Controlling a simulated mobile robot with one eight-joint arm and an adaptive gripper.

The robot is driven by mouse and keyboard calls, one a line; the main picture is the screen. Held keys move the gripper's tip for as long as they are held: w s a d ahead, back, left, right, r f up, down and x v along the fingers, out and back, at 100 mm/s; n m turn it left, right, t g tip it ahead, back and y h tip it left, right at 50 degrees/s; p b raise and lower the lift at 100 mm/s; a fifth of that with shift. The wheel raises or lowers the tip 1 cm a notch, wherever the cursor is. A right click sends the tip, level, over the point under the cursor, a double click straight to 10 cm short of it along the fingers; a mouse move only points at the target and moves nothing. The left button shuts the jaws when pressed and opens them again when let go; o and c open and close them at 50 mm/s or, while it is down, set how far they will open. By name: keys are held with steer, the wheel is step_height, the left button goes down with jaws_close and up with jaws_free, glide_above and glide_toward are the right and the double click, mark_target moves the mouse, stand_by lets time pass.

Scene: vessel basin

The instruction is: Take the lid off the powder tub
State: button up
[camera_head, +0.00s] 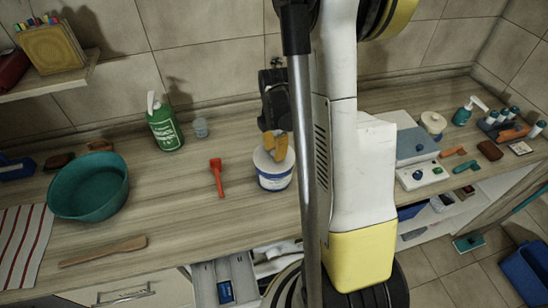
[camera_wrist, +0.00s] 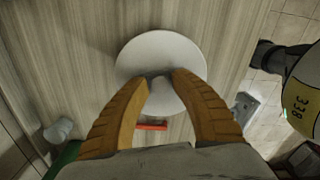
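The powder tub (camera_head: 274,182) is white with a blue band and stands upright on the wooden counter. Its round white lid (camera_head: 264,160) is on top, and the lid (camera_wrist: 160,48) also shows from above in the wrist view. My gripper (camera_head: 275,150) is over the lid, pointing down. In the wrist view my gripper's two orange-brown fingers (camera_wrist: 162,76) are apart, with a gap between their tips over the lid's middle. A small pale shape, perhaps a knob, shows between the tips. I cannot tell whether the fingers touch it.
A wooden spatula (camera_head: 103,252) lies near the front edge. An open drawer (camera_head: 225,278) is below.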

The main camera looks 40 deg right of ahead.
steer(key=shift+f, duration=0.3)
steer(key=c, duration=0.5)
steer(key=shift+r, duration=0.1)
steer(key=shift+c, duration=0.2)
